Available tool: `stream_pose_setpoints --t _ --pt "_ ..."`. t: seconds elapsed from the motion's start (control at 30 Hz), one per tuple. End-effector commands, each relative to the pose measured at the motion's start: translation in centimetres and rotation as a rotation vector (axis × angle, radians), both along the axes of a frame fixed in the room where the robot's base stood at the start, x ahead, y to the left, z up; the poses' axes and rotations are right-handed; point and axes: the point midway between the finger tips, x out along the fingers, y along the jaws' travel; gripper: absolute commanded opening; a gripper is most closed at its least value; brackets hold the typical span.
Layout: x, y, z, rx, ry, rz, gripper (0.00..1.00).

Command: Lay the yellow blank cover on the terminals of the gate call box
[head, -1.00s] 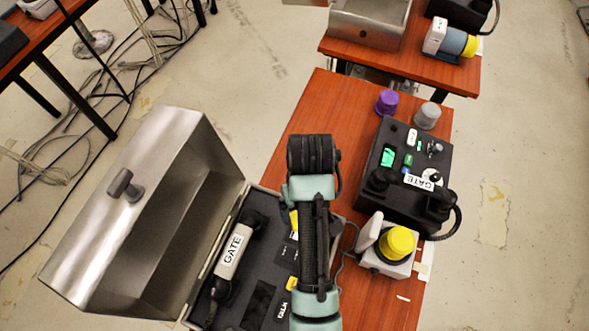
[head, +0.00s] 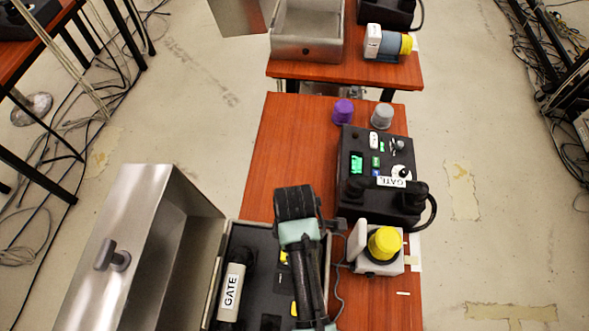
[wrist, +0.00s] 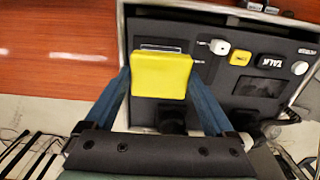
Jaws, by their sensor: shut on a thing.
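The yellow blank cover (wrist: 161,76) is a flat square piece held between the two blue fingers of my gripper (wrist: 160,82) in the wrist view. The gate call box (head: 232,232) is the open metal box at the lower left of the head view, its lid swung left. Inside it lie a dark panel and a black handset (head: 232,285) labelled GATE. My gripper and the cover are over the panel. The cover hides what lies right behind it, and I cannot tell whether it touches the panel. The terminals cannot be made out.
A black desk phone (head: 370,205) labelled GATE and a white lamp unit with a yellow dome (head: 385,243) stand right of my arm. Purple (head: 343,111) and grey (head: 382,116) caps stand behind. A yellow key (wrist: 240,58) sits on the panel. The wooden table (head: 280,140) is clear at its far left.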

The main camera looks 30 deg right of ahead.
Motion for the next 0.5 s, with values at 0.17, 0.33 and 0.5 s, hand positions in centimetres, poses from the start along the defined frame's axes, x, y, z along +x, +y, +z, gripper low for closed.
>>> stream_pose_setpoints --t 0.17,0.33,0.5 --pt "-0.1 0.0 -2.4 0.001 0.003 -0.001 0.33" --pt "0.0 0.0 -3.9 0.000 0.000 -0.001 0.33" --pt "0.0 0.0 -3.9 0.000 -0.002 -0.001 0.33"
